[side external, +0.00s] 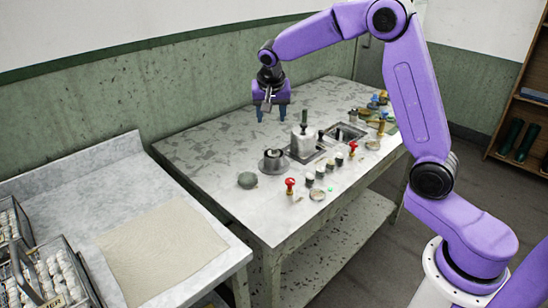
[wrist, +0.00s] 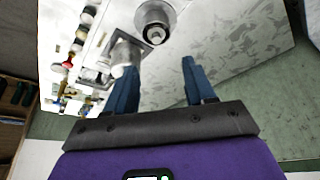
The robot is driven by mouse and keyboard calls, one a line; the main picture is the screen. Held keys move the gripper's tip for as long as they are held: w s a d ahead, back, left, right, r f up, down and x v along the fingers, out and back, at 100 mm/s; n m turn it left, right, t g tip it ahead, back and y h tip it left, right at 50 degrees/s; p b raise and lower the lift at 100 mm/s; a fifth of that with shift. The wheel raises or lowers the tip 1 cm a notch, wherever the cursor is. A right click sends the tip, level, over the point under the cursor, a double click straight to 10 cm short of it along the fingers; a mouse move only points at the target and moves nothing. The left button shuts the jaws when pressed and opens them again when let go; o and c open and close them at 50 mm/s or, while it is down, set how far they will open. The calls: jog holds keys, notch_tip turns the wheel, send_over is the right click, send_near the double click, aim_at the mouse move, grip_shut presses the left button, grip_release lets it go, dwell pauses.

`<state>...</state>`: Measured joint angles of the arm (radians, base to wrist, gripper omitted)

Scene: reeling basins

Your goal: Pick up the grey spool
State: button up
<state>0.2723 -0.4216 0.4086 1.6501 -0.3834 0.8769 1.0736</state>
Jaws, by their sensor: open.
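My gripper (side external: 271,115) is open and empty, pointing down above the back part of the table; its blue fingers also show apart in the wrist view (wrist: 158,72). A round grey metal piece with a wide rim and a dark ring around a pale centre (side external: 273,161) stands on the table, in front of and below my gripper; it shows at the top of the wrist view (wrist: 155,20). It may be the grey spool, but I cannot tell for certain. A pale upright block (side external: 303,143) stands right of it, by the basins.
The stone-topped table (side external: 205,145) is clear at its back left. A grey-green rounded lump (side external: 247,180) lies near the front left. Red-knobbed pieces (side external: 290,186) and several small pieces line the front. A sunken basin (side external: 345,132) lies right. A second counter (side external: 90,185) stands left.

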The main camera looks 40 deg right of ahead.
jog(key=w+d, duration=0.1)
jog(key=d, duration=0.1)
send_over(274, 148)
jog(key=s+a, duration=0.2)
notch_tip(274, 148, down, 11)
jog(key=shift+m, duration=0.4)
jog(key=shift+x, duration=2.8)
jog(key=shift+w+d, duration=0.1)
jog(key=shift+d, duration=0.05)
grip_shut()
